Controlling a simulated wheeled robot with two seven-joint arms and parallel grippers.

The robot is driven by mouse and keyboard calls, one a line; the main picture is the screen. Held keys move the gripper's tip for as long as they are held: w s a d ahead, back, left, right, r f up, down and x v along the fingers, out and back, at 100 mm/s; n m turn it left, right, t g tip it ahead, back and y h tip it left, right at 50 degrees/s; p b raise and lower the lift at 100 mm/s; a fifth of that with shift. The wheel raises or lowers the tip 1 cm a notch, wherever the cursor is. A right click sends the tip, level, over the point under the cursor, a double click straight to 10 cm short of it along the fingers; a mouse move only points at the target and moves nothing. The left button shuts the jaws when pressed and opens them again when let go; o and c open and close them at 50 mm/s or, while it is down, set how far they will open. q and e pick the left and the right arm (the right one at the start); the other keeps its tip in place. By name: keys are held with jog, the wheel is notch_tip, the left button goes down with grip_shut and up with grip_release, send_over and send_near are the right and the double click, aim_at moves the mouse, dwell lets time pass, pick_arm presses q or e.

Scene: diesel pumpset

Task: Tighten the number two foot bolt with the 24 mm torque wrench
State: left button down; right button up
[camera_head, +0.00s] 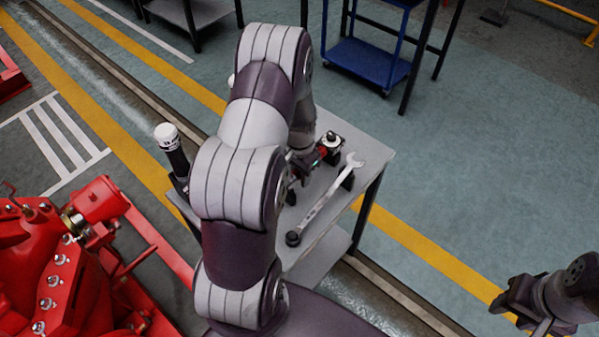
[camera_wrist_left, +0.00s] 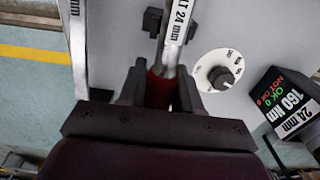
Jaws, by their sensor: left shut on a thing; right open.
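My left gripper (camera_wrist_left: 160,92) is shut on the red part of a tool in the left wrist view. The tool has a metal shaft with a white label ending in "24 mm" (camera_wrist_left: 179,25), and I take it for the torque wrench. It is over the grey cart top, near a black holder. In the head view my left arm hides most of this gripper and the tool. My right gripper (camera_head: 538,322) is open and empty at the lower right, partly cut off. The red pumpset (camera_head: 75,262) stands at the left; I cannot tell which bolt is number two.
The cart (camera_head: 372,168) also bears a long open-ended spanner (camera_head: 325,198), a white dial with a black knob (camera_wrist_left: 222,76) and a black box marked 160 Nm, 24 mm (camera_wrist_left: 290,103). A white-capped black cylinder (camera_head: 172,148) stands at its left. A blue trolley (camera_head: 365,60) is behind.

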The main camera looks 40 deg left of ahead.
pick_arm(q)
jog(key=shift+f+b, duration=0.6)
jog(key=shift+f, duration=0.4)
jog(key=c, duration=0.7)
grip_release()
notch_tip(320, 180, up, 13)
jog(key=shift+f, duration=0.1)
